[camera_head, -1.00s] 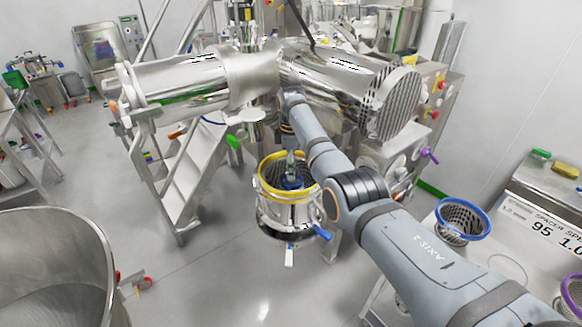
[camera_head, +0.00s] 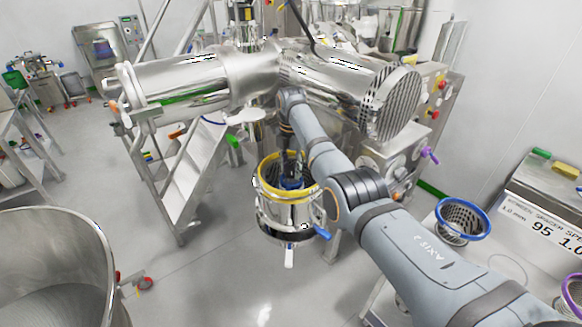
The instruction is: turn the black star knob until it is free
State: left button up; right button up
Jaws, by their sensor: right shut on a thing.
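My right arm reaches in from the lower right. My right gripper (camera_head: 291,172) points down into the mouth of a steel vessel (camera_head: 285,212) with a yellow rim ring (camera_head: 268,186). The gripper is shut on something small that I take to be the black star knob. The knob itself cannot be made out, as the fingers and the rim hide it. A blue part (camera_head: 293,184) shows inside the vessel just below the fingers. My left gripper is not in view.
A large steel machine with a slotted round end (camera_head: 393,104) stands behind the vessel. A blue-rimmed basket (camera_head: 462,220) sits on the bench at the right. A big steel bowl (camera_head: 55,265) is at the lower left. The floor between is clear.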

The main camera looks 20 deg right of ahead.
aim_at(292, 170)
jog(key=shift+w+r+n, duration=0.1)
jog(key=shift+r+n, duration=0.15)
jog(key=shift+n, duration=0.35)
jog(key=shift+d, duration=0.1)
jog(key=o, duration=1.1)
jog(key=shift+f, duration=0.1)
jog(key=shift+o, duration=0.2)
notch_tip(292, 170, up, 12)
jog(key=shift+f, duration=0.1)
